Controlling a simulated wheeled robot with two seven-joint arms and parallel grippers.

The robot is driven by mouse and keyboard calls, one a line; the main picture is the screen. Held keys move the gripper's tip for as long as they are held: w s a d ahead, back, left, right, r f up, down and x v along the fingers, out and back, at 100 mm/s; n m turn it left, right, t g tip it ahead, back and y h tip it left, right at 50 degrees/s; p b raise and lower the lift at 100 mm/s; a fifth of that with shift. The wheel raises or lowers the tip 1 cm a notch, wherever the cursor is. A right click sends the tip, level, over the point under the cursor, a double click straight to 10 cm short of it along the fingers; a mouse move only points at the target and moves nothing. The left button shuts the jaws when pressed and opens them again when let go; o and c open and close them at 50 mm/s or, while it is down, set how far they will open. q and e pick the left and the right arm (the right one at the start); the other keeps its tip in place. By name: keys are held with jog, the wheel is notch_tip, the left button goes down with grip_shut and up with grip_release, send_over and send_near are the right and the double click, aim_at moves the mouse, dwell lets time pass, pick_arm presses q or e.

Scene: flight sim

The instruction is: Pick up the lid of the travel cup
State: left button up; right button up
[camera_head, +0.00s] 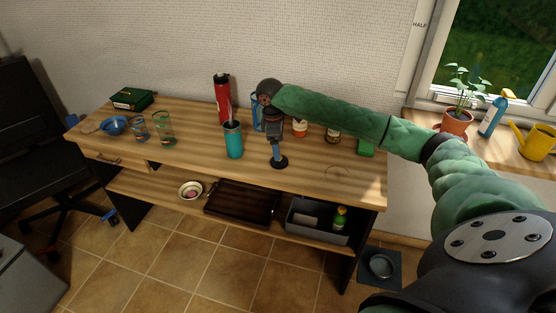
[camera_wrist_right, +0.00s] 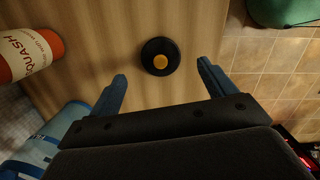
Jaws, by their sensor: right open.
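The lid is a round black disc with an orange centre (camera_wrist_right: 160,57), lying flat on the wooden table. In the head view the black lid (camera_head: 278,163) is just below my right gripper (camera_head: 277,151). In the right wrist view the lid appears between the two blue fingertips of the open right gripper (camera_wrist_right: 162,70); I cannot tell the exact height of the fingers above it. A teal cup (camera_head: 233,142), which looks like the travel cup, stands upright to the left of the lid. My left gripper is not in view.
A red bottle (camera_head: 222,92) stands behind the cup, and a squash bottle (camera_wrist_right: 28,52) shows at the wrist view's left. Patterned glasses (camera_head: 163,127) and a blue bowl (camera_head: 114,126) are farther left. The table (camera_head: 320,172) is clear right of the lid.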

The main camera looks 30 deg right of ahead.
jog(key=shift+w+f, duration=0.15)
jog(key=shift+f, duration=0.6)
jog(key=f, duration=0.1)
jog(key=f+p, duration=0.1)
jog(key=f, duration=0.1)
jog(key=shift+s, duration=0.25)
jog(key=shift+d+f, duration=0.1)
jog(key=shift+f, duration=0.45)
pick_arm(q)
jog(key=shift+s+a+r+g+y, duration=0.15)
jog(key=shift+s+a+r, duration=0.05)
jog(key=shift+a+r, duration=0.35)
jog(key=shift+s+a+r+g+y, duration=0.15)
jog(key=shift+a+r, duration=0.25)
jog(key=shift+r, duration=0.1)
pick_arm(e)
jog(key=c, duration=1.1)
